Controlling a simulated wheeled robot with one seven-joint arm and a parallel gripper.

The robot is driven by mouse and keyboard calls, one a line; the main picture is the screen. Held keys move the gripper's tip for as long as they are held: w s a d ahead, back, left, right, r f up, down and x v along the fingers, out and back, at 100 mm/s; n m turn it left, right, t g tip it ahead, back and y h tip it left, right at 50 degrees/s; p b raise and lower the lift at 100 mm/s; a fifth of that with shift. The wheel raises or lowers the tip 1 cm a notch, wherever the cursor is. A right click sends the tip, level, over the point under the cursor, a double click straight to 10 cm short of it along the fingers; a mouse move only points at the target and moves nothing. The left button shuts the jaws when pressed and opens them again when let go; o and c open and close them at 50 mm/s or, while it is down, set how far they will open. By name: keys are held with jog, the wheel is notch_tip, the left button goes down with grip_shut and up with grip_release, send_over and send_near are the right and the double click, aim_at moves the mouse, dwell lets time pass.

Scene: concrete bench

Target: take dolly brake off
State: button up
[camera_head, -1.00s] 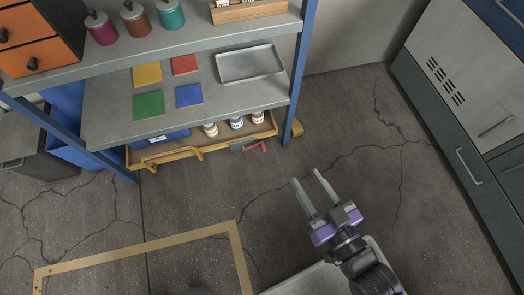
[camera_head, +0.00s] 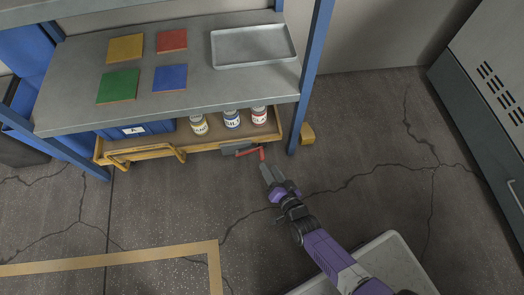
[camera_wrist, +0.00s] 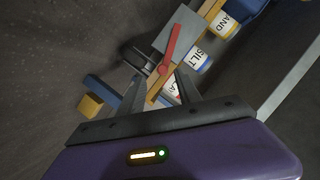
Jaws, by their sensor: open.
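The dolly (camera_head: 140,152) is a low wooden tray on the floor under the shelf, with a yellow handle at its front left. Its brake lever (camera_head: 250,152) is red and sits by a grey plate at the tray's front right. In the wrist view the red lever (camera_wrist: 172,47) runs up from a round pivot, which shows just beyond and between my fingertips. My gripper (camera_head: 268,170) is open, its fingers reaching to the lever's right end. In the wrist view my gripper (camera_wrist: 160,84) has nothing clasped; I cannot tell whether a finger touches the lever.
Three labelled jars (camera_head: 232,119) and a blue bin (camera_head: 135,130) ride on the dolly. A blue shelf post (camera_head: 311,80) stands right of it, beside a yellow block (camera_head: 307,134). The shelf (camera_head: 195,101) overhangs the dolly. The floor in front is open.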

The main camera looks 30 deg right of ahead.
aim_at(263, 156)
jog(key=shift+w+r, duration=0.2)
jog(key=shift+w, duration=0.05)
jog(key=b+x, duration=0.3)
jog(key=x, duration=0.3)
jog(key=shift+w+f, duration=0.15)
jog(key=shift+w, duration=0.1)
jog(key=shift+w+b, duration=0.35)
jog(key=shift+w, duration=0.15)
jog(key=shift+f, duration=0.1)
grip_shut()
jog(key=shift+s+d, duration=0.1)
